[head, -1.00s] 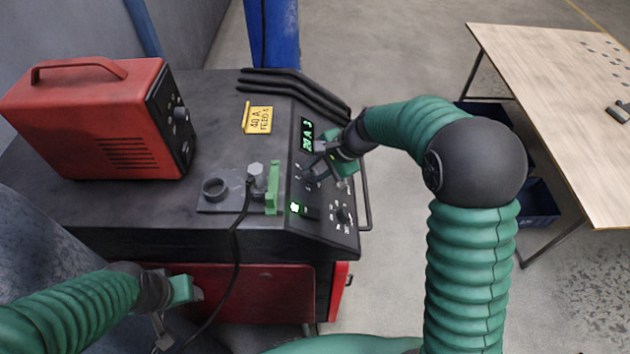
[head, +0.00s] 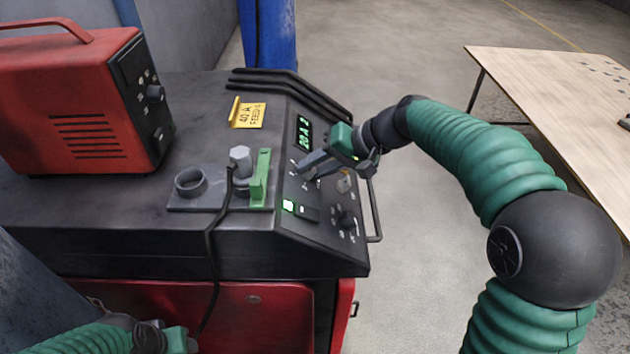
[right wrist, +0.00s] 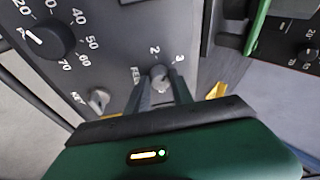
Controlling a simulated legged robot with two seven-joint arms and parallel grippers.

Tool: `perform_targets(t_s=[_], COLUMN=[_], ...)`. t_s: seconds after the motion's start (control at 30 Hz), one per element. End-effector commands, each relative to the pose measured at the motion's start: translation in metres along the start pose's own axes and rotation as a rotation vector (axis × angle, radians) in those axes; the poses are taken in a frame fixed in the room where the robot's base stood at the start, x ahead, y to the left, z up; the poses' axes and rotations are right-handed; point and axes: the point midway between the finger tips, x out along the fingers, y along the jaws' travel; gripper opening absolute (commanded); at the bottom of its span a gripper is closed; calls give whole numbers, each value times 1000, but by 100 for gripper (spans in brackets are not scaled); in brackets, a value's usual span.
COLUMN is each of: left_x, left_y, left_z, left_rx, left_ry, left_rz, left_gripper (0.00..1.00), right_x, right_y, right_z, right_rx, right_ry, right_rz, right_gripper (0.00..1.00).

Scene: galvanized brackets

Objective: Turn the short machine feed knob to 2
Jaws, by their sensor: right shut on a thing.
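The low dark machine (head: 150,235) has a sloped control panel with a green display (head: 304,133) that appears to read 20 A 2. In the right wrist view the feed knob (right wrist: 159,73) is a small grey knob beside the word FEED, with 2 and 3 printed above it. My right gripper (head: 304,170) is shut on the feed knob; its fingers also show in the wrist view (right wrist: 159,86), one on each side of it. The knob is mostly hidden by the fingers in the head view. My left gripper (head: 188,342) is low at the left, partly cut off; its jaws are unclear.
A yellow sign (head: 248,113) reads 40 A and FEED 4. A larger dial (right wrist: 48,38) and a key switch (right wrist: 98,98) are near the feed knob. A red box machine (head: 75,105) stands on top at left. A wooden table (head: 560,110) is at right.

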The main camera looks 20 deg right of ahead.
Motion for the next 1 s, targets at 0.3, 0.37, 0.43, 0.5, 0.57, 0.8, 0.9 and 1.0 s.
perform_targets(t_s=[0.3, 0.37, 0.43, 0.5, 0.57, 0.8, 0.9, 1.0], left_x=[39, 43, 46, 50, 52, 57, 57, 57], left_y=[0, 0, 0, 0, 0, 0, 0, 0], left_z=[9, 10, 11, 12, 12, 13, 14, 14], left_rx=[0, 0, 0, 0, 0, 0, 0, 0], left_ry=[0, 0, 0, 0, 0, 0, 0, 0], left_rz=[0, 0, 0, 0, 0, 0, 0, 0], left_gripper=[54, 54, 54, 54, 54, 54, 54, 54], right_x=[1, 1, 0, 0, 0, -1, -2, -2], right_y=[4, 4, 3, 3, 2, 2, 1, 1], right_z=[-3, -4, -4, -4, -4, -5, -5, -5], right_rx=[-263, -304, -347, -385, -413, -480, -490, -495], right_ry=[-8, -11, -13, -18, -19, -25, -26, -26], right_rz=[-75, -86, -98, -109, -117, -136, -139, -140], right_gripper=[0, 0, 0, 0, 0, 0, 0, 0])
